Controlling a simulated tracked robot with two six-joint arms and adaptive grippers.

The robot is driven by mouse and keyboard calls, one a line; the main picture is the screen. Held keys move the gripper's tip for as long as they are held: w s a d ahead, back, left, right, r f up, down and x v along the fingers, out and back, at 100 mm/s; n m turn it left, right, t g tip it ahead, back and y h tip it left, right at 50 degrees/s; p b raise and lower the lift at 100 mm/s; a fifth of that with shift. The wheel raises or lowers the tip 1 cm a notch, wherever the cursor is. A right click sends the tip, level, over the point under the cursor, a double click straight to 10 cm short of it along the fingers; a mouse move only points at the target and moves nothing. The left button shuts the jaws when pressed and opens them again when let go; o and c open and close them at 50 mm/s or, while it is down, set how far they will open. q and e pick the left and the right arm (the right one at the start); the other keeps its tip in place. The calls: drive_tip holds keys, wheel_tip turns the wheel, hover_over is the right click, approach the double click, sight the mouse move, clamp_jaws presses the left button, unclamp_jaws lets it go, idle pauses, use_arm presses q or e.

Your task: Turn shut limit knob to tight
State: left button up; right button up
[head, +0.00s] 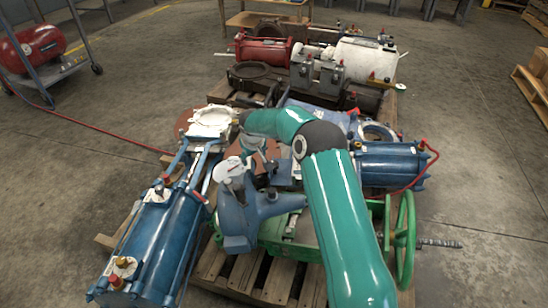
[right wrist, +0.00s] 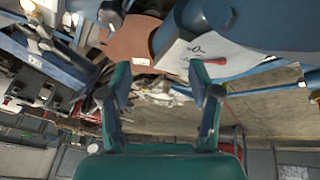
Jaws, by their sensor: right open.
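A blue actuator body (head: 245,215) stands on the pallet in the middle of the head view, with a round pale dial (head: 229,169) on top. In the right wrist view, a pale marked plate (right wrist: 186,52) on a blue body carries a small red pointer or knob (right wrist: 216,61); I cannot tell whether this is the shut limit knob, nor read its setting. My right gripper (right wrist: 160,78) is open, nothing between its fingers. Its right fingertip appears close to the red part; contact is unclear. In the head view my right gripper (head: 254,152) is partly hidden by my green arm.
A blue cylinder (head: 158,240) lies at left and another blue cylinder (head: 392,163) at right. A green handwheel (head: 404,232) stands by my arm. Behind are a red cylinder (head: 263,50) and a white one (head: 363,60). A red hose (head: 100,128) crosses the floor.

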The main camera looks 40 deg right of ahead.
drive_tip(key=s+d+r+m+p, duration=0.2)
drive_tip(key=s+d+r+p, duration=0.2)
drive_tip(key=s+r, duration=0.3)
use_arm(q)
wheel_tip(320, 180, up, 6)
wheel_tip(320, 180, down, 5)
drive_tip(key=b, duration=0.5)
drive_tip(key=shift+f, duration=0.1)
use_arm(e)
approach(274, 164)
drive_tip(key=shift+m, duration=0.3)
drive_tip(key=x, duration=0.9)
drive_tip(key=shift+f, duration=0.1)
drive_tip(key=c, duration=1.1)
use_arm(q)
drive_tip(key=shift+f, duration=0.1)
